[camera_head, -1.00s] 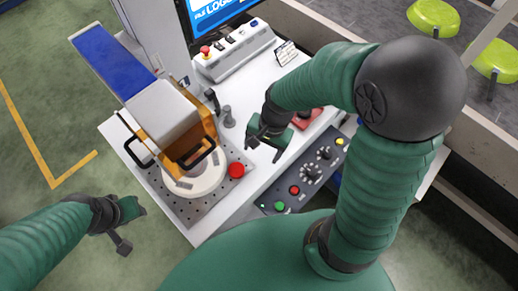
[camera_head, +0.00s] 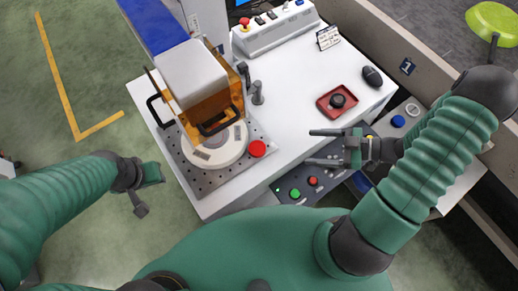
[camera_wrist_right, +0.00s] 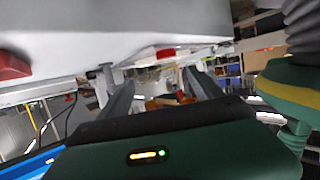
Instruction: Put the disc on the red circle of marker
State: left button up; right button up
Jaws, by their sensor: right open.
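The marker machine (camera_head: 190,78) stands on the white table, with a round pale plate (camera_head: 229,151) under its orange guard. A red circle (camera_head: 257,148) sits on the perforated base beside that plate. A dark round piece (camera_head: 338,101) lies in a red tray (camera_head: 325,107) at the table's right; I cannot tell if it is the disc. My right gripper (camera_head: 318,147) is open and empty over the table's front edge, nearer me than the tray. In the right wrist view its fingers (camera_wrist_right: 158,95) are apart. My left gripper (camera_head: 147,191) hangs off the table's left side; its jaw state is unclear.
A control panel (camera_head: 325,182) with red and green buttons lies below the right gripper. A silver round piece (camera_head: 412,109) and a blue one (camera_head: 398,121) lie right of the table. A black mouse (camera_head: 372,76) is behind the tray. The table middle is clear.

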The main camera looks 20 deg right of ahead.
send_near(259, 148)
jog(key=a, duration=0.1)
jog(key=w+a+f, duration=0.1)
jog(key=a, duration=0.1)
jog(key=shift+w+f+y+b, duration=0.15)
jog(key=shift+w+y+b, duration=0.15)
jog(key=shift+b, duration=0.05)
jog(key=x, duration=0.5)
jog(key=shift+w+a+f, duration=0.15)
jog(key=shift+w+f, duration=0.05)
grip_shut()
jog(key=shift+r, duration=0.1)
